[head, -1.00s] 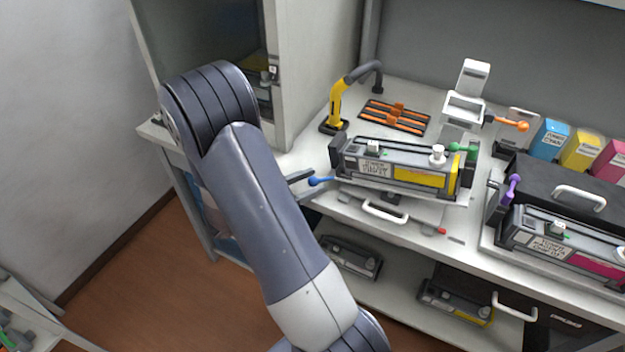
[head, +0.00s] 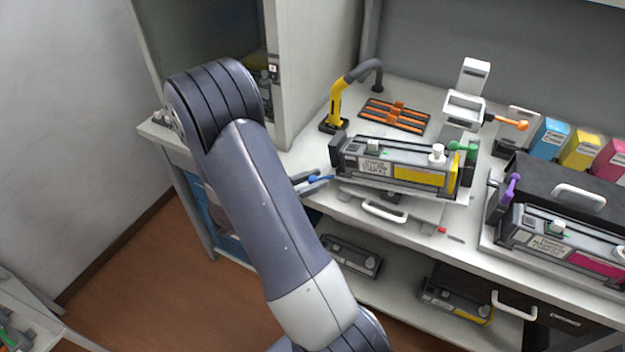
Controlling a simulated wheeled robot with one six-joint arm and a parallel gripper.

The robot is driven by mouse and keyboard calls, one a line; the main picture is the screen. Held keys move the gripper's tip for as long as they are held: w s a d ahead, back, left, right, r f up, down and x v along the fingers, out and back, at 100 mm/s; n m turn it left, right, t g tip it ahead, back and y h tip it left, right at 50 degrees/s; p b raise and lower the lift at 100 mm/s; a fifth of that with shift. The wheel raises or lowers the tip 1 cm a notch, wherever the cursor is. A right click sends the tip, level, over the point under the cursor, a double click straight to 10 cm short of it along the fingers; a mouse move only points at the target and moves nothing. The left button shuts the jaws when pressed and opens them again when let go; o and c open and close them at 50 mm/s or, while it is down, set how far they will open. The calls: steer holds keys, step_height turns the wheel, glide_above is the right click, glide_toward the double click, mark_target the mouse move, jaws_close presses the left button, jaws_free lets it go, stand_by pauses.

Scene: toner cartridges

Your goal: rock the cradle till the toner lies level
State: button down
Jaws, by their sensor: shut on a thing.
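The cradle (head: 392,196) stands on the bench with a grey toner cartridge (head: 346,161) in it. The cartridge has a white label, a yellow panel and a white cap, and lies lengthwise from left to right. A blue lever (head: 329,178) sticks out at the cradle's left end. My gripper (head: 317,180) comes from the left and is shut on the blue lever near its ball end. The fingers partly hide the lever. The toner inside the cartridge is hidden, so its level cannot be told.
A second cartridge (head: 548,246) with a magenta panel stands at the right, by a purple lever (head: 511,187). Behind are a yellow-and-black hooked stand (head: 336,106), an orange-striped rack (head: 396,115) and a white stand (head: 464,108) with an orange knob. A drawer handle (head: 384,211) lies below.

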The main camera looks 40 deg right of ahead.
steer(key=shift+r, duration=0.1)
steer(key=shift+r+m+y+p, duration=0.5)
steer(key=shift+r+m+p, duration=0.5)
steer(key=shift+r, duration=0.75)
steer(key=c, duration=1.3)
jaws_free()
steer(key=shift+o, duration=0.2)
steer(key=shift+f, duration=0.1)
steer(key=v, duration=1)
steer(key=shift+a+b, duration=0.4)
steer(key=shift+b, duration=0.05)
steer(key=shift+s, duration=0.1)
